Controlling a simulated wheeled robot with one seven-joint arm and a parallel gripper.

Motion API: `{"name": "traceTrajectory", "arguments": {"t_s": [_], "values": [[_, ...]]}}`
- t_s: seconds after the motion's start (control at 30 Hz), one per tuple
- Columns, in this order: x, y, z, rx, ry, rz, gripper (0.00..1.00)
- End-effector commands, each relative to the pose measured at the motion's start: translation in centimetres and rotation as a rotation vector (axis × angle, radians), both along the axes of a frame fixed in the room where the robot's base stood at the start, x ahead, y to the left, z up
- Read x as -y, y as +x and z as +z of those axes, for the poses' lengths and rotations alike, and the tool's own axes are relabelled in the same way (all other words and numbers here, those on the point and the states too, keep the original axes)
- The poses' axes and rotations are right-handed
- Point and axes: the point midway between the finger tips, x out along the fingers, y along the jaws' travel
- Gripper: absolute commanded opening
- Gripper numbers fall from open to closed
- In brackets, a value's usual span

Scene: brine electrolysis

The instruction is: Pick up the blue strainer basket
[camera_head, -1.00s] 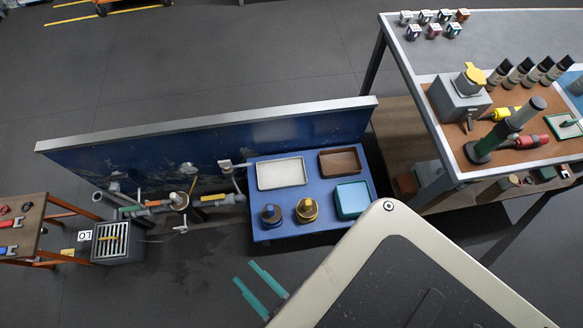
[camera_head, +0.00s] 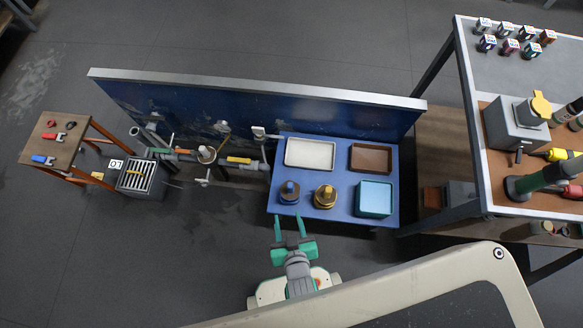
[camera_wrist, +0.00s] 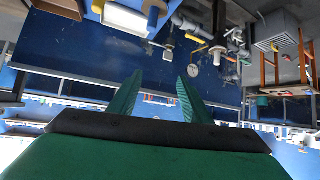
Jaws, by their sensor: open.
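The blue strainer basket (camera_head: 289,192), a small dark round piece with a blue top, stands upright at the front left of the blue table (camera_head: 346,226) in the head view. A similar yellow-topped piece (camera_head: 325,197) stands just to its right. My gripper (camera_head: 287,217) is open and empty, its teal fingers pointing toward the table's front edge just below the blue basket. They look apart from it; their height over the table is unclear. In the wrist view the two fingers (camera_wrist: 159,84) are spread with nothing between them, and I cannot surely pick out the basket there.
The table also holds a white tray (camera_head: 310,142), a brown tray (camera_head: 371,145) and a teal bin (camera_head: 375,188). A blue panel (camera_head: 240,105) stands behind. Pipework with a valve (camera_head: 206,154) lies to the left, and a workbench (camera_head: 483,190) to the right. Open floor lies at front left.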

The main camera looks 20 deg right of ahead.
Motion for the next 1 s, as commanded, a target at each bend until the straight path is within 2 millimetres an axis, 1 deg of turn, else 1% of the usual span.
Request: {"name": "traceTrajectory", "arguments": {"t_s": [0.03, 0.1, 0.2, 0.3, 0.4, 0.5, 0.6, 0.7, 0.83, 1.0], "values": [[0.6, 1.4, -2.0, -0.042, 0.002, -0.015, 0.45], [1.6, 2.8, -4.6, -0.112, 0.008, -0.038, 0.45], [2.8, 4.7, -7.9, -0.213, 0.02, -0.074, 0.45], [3.9, 6.6, -10.7, -0.313, 0.036, -0.112, 0.45], [4.9, 8.6, -12.8, -0.412, 0.058, -0.151, 0.45], [5.7, 10.6, -14.3, -0.511, 0.085, -0.191, 0.45], [6.1, 12.5, -15.2, -0.613, 0.117, -0.227, 0.45], [6.3, 14.3, -15.4, -0.707, 0.151, -0.259, 0.45], [6.2, 16.2, -14.9, -0.81, 0.191, -0.287, 0.45], [6.0, 17.4, -14.2, -0.894, 0.225, -0.308, 0.45]]}}
